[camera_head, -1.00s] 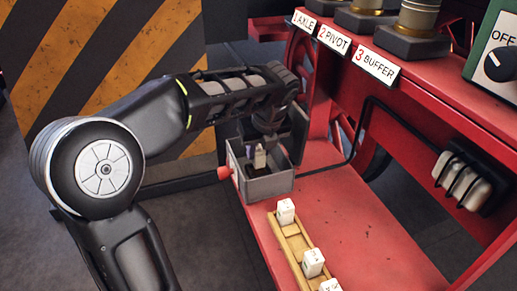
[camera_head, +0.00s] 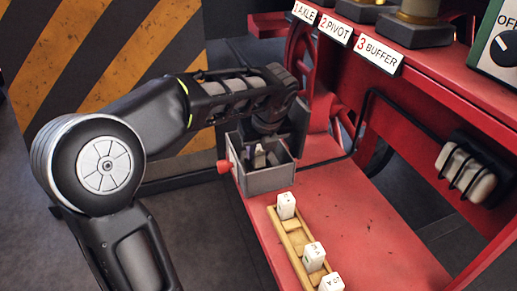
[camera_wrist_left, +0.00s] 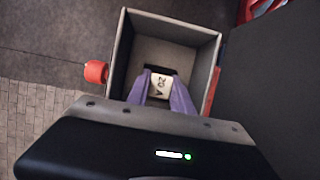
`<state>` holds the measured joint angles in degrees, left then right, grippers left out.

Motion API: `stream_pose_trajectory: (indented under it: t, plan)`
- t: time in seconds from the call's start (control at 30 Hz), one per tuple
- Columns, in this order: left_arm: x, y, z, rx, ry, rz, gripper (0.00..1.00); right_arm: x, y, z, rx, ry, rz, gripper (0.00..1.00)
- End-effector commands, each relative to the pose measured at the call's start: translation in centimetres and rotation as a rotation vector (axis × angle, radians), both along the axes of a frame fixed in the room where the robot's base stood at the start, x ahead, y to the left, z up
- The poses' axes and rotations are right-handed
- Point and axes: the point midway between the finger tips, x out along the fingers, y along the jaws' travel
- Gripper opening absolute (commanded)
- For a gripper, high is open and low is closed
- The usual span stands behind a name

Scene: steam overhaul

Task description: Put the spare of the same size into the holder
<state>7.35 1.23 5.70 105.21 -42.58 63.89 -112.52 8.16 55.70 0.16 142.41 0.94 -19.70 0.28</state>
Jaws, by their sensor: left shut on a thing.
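My left gripper (camera_head: 254,155) reaches down into an open grey box (camera_head: 268,181), the holder, on the red shelf. In the left wrist view its purple-tipped fingers (camera_wrist_left: 161,92) are shut on a small white spare (camera_wrist_left: 160,84) with dark markings, inside the box (camera_wrist_left: 119,58). The spare also shows in the head view (camera_head: 260,157). A dark slot shows just behind it at the box's bottom; whether the spare sits in it I cannot tell. A wooden rack (camera_head: 290,240) on the shelf holds white spares (camera_head: 286,205), (camera_head: 314,256), (camera_head: 331,284). My right gripper is out of view.
A red knob (camera_head: 223,167) sticks out of the box's left side. The red shelf (camera_head: 365,225) right of the rack is clear. A black cable runs behind it. Labels for axle, pivot and buffer (camera_head: 378,53) line the upper ledge.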

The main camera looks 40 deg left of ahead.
Motion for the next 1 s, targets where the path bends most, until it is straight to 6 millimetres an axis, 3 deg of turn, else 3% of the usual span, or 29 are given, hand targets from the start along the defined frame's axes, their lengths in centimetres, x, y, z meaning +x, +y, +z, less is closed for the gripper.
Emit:
stream_pose_trajectory:
  t: [0.37, 0.4, 0.7, 1.0]
  plan:
    - [0.01, 0.00, -0.06, 0.000, 0.000, 0.000, 0.00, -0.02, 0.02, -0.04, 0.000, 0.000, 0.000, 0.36]
    - [0.01, 0.00, -0.06, 0.000, 0.000, 0.000, 0.29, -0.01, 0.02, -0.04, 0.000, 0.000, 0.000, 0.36]
    - [0.01, 0.00, -0.06, 0.000, 0.000, 0.000, 0.52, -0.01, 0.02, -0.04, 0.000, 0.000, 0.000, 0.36]
    - [-0.01, -0.07, 0.09, -0.001, -0.001, 0.001, 0.52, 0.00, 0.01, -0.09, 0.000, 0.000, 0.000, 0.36]
